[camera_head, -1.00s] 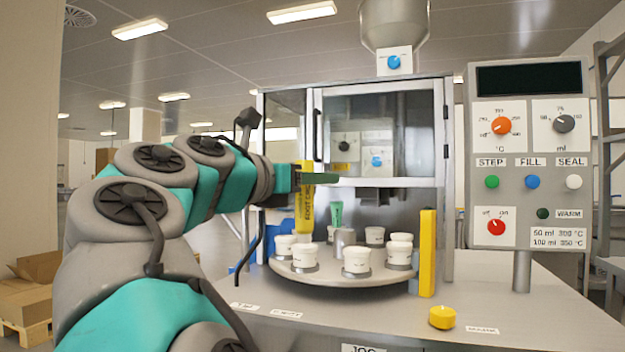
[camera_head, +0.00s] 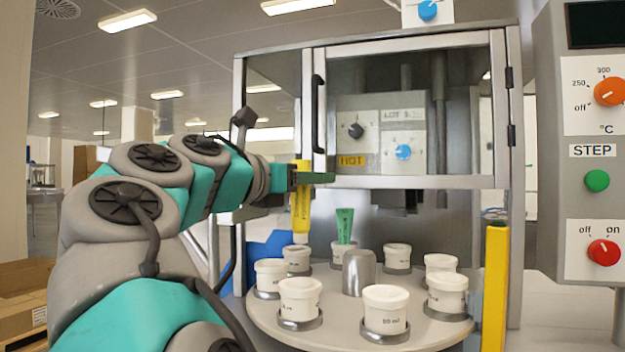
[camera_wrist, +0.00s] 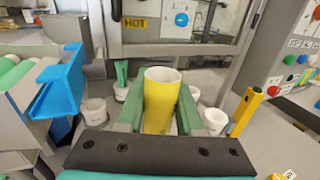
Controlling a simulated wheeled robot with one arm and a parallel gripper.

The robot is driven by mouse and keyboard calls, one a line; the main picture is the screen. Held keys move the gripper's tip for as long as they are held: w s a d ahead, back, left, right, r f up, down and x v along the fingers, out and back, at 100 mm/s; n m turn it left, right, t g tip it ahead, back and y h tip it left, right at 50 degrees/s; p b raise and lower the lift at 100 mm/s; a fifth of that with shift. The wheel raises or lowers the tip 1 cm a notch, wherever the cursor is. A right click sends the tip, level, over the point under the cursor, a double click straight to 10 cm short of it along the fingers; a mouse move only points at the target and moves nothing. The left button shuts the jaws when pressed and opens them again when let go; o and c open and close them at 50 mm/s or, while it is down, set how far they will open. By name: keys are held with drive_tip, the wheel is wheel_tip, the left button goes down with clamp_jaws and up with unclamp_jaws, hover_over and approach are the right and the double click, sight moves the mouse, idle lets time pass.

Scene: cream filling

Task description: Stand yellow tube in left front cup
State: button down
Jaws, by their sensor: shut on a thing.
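My gripper (camera_head: 312,178) is shut on the upper part of the yellow tube (camera_head: 301,215). The tube hangs nearly upright, its lower end in line with the left rear cup in the head view; whether it touches anything there I cannot tell. In the wrist view the tube (camera_wrist: 160,100) sits between the two green fingers (camera_wrist: 160,112). The left front cup (camera_head: 300,300) is white and stands in a grey holder on the turntable (camera_head: 340,335). The tube is above and behind it in the picture.
A green tube (camera_head: 344,224) stands in a rear cup. Several other white cups (camera_head: 386,308) ring a metal hub (camera_head: 359,272). A yellow post (camera_head: 495,290) stands at the right, the glass door frame (camera_head: 410,182) above. A blue part (camera_wrist: 60,85) is at left.

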drive_tip(key=shift+f+b, duration=2.75)
drive_tip(key=shift+b, duration=0.55)
drive_tip(key=shift+s+a+r+p, duration=0.1)
drive_tip(key=shift+r+p, duration=0.05)
drive_tip(key=shift+p, duration=0.5)
drive_tip(key=shift+f, duration=0.25)
drive_tip(key=shift+f+b, duration=0.35)
drive_tip(key=shift+f, duration=1.5)
drive_tip(key=shift+c, duration=2.4)
unclamp_jaws()
drive_tip(key=shift+s, duration=0.1)
